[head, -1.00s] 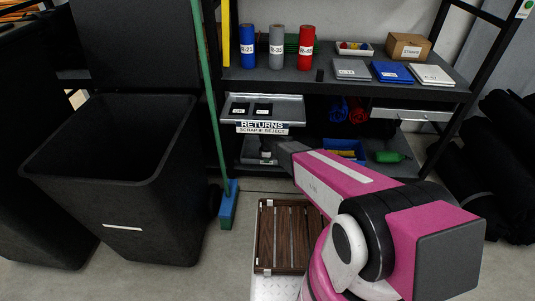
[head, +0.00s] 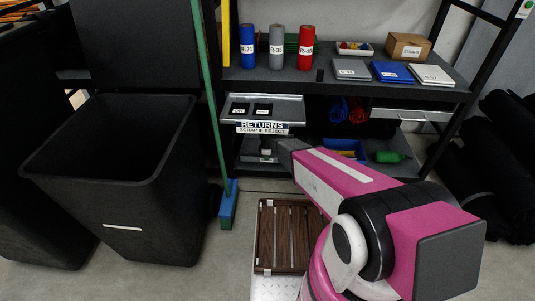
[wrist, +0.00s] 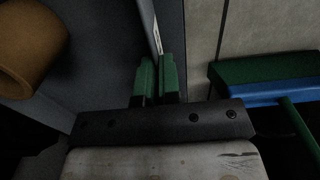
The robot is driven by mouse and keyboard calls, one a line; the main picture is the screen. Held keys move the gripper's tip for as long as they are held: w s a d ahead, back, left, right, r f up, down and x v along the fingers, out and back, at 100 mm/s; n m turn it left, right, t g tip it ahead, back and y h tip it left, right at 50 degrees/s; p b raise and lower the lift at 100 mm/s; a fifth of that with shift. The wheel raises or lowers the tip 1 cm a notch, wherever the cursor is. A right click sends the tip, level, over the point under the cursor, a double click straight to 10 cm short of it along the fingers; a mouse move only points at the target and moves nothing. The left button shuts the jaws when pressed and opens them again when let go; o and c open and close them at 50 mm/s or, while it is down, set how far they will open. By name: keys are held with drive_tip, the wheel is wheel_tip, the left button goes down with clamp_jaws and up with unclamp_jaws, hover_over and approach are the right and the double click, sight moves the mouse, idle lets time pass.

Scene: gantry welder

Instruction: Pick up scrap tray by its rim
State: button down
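The scrap tray (head: 250,150) appears to be the grey tray on the lower shelf in the head view, partly hidden by my gripper and arm. In the wrist view its thin pale rim (wrist: 153,28) runs down between the green fingertips of my gripper (wrist: 157,75). The fingers stand close together with only a narrow gap, one on each side of the rim. The dark grey surface left of the rim looks like the tray's inside. In the head view my gripper (head: 267,147) is small and dark at the tray.
An orange-brown round thing (wrist: 28,45) is at the wrist view's upper left. A black bin (head: 110,190) stands left.

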drive_tip(key=s+a, duration=0.1)
drive_tip(key=s, duration=2.9)
idle(1.8)
